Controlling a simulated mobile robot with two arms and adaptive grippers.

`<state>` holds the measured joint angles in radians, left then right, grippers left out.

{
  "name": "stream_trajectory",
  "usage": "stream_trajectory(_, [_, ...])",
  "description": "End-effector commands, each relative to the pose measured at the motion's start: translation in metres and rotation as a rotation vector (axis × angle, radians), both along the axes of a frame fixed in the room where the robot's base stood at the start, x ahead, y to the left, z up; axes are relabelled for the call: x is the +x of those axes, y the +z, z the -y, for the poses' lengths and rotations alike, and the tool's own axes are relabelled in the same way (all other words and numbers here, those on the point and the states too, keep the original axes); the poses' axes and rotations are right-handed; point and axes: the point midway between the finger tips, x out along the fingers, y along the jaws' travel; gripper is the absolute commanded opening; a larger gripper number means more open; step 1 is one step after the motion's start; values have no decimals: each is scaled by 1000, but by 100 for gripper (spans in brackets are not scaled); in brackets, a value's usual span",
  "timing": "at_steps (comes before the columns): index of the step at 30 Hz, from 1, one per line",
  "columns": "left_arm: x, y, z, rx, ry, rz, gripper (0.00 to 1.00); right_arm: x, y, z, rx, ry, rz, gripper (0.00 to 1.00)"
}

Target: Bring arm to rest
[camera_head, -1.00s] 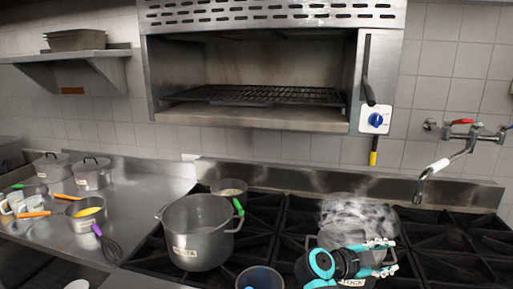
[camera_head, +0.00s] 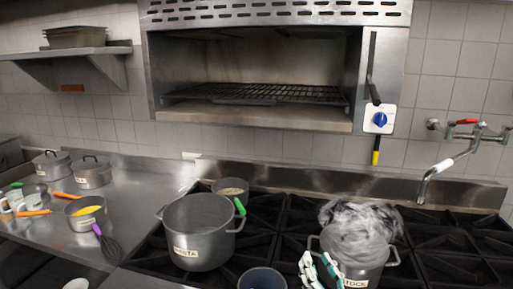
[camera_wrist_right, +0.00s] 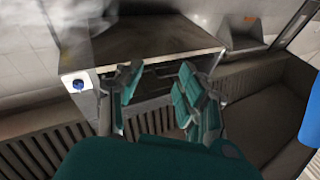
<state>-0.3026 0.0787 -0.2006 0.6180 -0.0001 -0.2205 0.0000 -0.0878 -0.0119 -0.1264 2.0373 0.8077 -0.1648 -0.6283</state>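My right gripper (camera_head: 320,264) shows at the bottom of the head view, in front of the left side of the steaming stock pot (camera_head: 372,274). Its two fingers point up and stand apart with nothing between them. The right wrist view also shows the open, empty fingers (camera_wrist_right: 158,82), with the oven hood (camera_wrist_right: 140,42) beyond them. Whether the gripper touches the pot cannot be told. My right arm is mostly below the head view's edge. My left gripper is not in view.
A large pasta pot (camera_head: 198,245) stands on the stove left of my gripper. A small blue-lined pot (camera_head: 261,279) is at the front edge. A faucet (camera_head: 447,163) reaches out at the right. The right burners (camera_head: 455,240) are bare.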

Motion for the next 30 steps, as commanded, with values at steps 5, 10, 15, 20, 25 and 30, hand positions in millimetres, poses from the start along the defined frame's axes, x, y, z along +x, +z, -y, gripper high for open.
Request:
stream_trajectory(5, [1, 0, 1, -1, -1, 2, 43, -61, -92, -28, -215, 189, -386, 38])
stream_trajectory(10, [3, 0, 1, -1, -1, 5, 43, -134, -169, -12, -357, 222, -786, 38])
stream_trajectory(15, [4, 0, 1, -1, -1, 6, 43, -193, -207, 17, -429, 169, -1068, 38])
stream_trajectory(20, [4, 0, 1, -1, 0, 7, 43, -239, -224, 43, -467, 97, -1270, 38])
stream_trajectory(25, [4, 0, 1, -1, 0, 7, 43, -284, -231, 70, -492, 5, -1448, 38])
stream_trajectory(30, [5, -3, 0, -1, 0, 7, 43, -277, -273, 70, -494, 1, -1479, 38])
